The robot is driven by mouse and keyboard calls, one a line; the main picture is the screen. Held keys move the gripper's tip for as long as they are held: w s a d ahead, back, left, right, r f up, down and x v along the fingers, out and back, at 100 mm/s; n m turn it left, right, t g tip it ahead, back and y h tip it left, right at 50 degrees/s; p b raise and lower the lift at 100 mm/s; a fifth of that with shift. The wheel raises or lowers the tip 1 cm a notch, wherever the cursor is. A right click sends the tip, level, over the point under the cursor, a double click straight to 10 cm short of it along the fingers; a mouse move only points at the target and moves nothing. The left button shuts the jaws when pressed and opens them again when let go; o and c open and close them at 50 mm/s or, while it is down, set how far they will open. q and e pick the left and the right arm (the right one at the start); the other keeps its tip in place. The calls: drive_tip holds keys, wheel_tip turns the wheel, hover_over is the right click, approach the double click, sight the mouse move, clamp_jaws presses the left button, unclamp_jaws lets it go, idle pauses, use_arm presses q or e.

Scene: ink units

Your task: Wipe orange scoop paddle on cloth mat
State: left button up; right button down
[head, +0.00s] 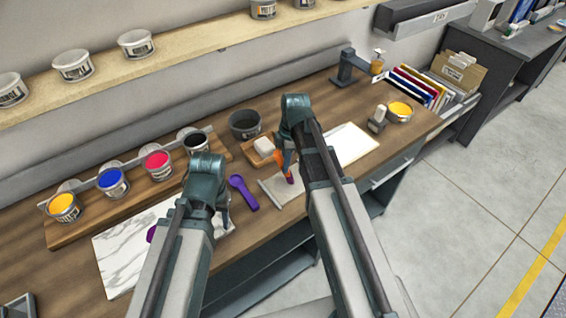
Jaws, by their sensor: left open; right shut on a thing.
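The orange scoop (286,160) is in my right gripper (286,150), which is shut on it above the cloth mat. Its lower end, with a purple patch, is at the mat; whether it touches is hard to tell. The cloth mat (268,191) is a pale grey piece lying on the bench, partly hidden by my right arm. My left gripper (222,218) is open over the right side of the marble slab (122,262), with its fingers largely hidden by the arm.
A purple scoop (243,192) lies left of the mat. A wooden tray (258,157) with a white block and a dark pot (245,123) stand behind. Ink tubs, including a blue one (112,182), line a wooden rack at left. White paper (352,142) lies right.

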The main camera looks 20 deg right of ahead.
drive_tip(key=shift+w+d, duration=0.3)
drive_tip(key=shift+d, duration=0.5)
drive_tip(key=shift+d, duration=0.15)
drive_tip(key=shift+w+d, duration=0.3)
drive_tip(key=shift+d, duration=0.35)
drive_tip(key=shift+a, duration=0.1)
drive_tip(key=shift+s+a, duration=0.35)
drive_tip(key=shift+a, duration=0.4)
drive_tip(key=shift+s+a, duration=0.3)
drive_tip(key=shift+a, duration=0.5)
drive_tip(key=shift+s+a, duration=0.3)
drive_tip(key=shift+a, duration=0.5)
